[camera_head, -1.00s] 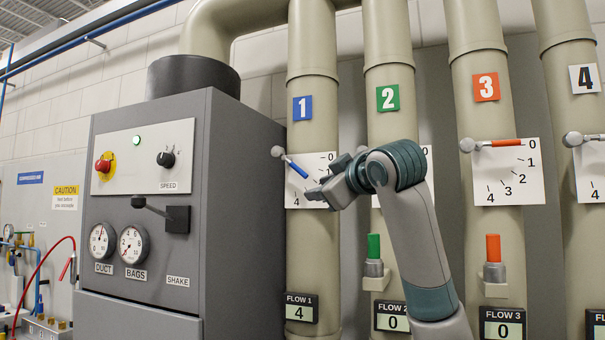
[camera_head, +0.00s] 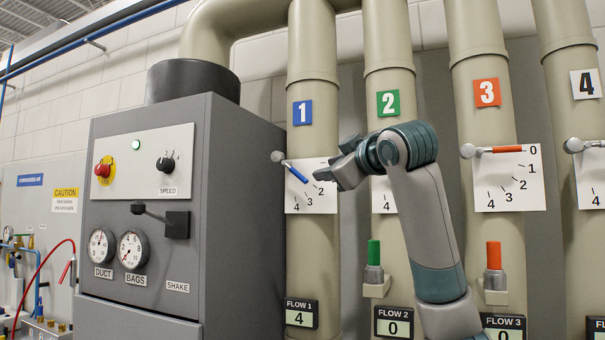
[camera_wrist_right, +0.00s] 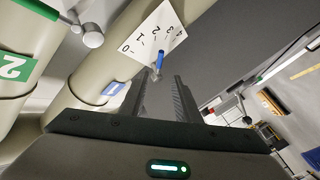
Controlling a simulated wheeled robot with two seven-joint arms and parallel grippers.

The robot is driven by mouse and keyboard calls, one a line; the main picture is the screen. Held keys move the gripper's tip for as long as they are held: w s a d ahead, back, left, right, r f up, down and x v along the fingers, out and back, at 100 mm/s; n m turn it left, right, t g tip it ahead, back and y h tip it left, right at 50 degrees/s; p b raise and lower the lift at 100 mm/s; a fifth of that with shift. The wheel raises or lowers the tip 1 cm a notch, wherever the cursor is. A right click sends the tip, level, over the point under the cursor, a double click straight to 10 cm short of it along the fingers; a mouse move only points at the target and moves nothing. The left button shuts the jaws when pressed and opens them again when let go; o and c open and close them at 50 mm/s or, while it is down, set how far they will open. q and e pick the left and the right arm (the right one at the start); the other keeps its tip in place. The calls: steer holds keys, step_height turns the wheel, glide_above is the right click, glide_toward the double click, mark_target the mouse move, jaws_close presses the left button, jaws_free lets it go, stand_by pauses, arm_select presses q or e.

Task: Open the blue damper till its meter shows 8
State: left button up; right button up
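The blue damper lever (camera_head: 296,173) is on pipe 1, slanting down to the right from its pivot over a white dial plate (camera_head: 292,202). The FLOW 1 meter (camera_head: 300,318) below it reads 4. My right gripper (camera_head: 330,172) is just right of the lever and covers part of the dial. In the right wrist view, the two fingers (camera_wrist_right: 160,92) are apart with nothing held. The blue handle (camera_wrist_right: 160,60) shows beyond the fingertips, roughly in line with the gap; contact cannot be told. My left gripper is not in view.
Pipe 2's dial is partly behind my right arm, near a green handle (camera_head: 374,252). The orange damper lever (camera_head: 506,149) is on pipe 3. A grey control cabinet (camera_head: 245,180) stands left of pipe 1. FLOW 2 meter (camera_head: 394,322) reads 0.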

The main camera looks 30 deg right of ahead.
mark_target(301, 176)
steer(key=w+p, duration=0.2)
steer(key=w, duration=0.2)
steer(key=w+p, duration=0.3)
steer(key=w, duration=0.2)
steer(key=w+p, duration=0.2)
steer(key=w, duration=0.3)
steer(key=shift+d+r+p, duration=0.1)
steer(key=shift+d+p, duration=0.2)
steer(key=shift+d, duration=0.1)
steer(key=shift+w, duration=0.6)
jaws_close()
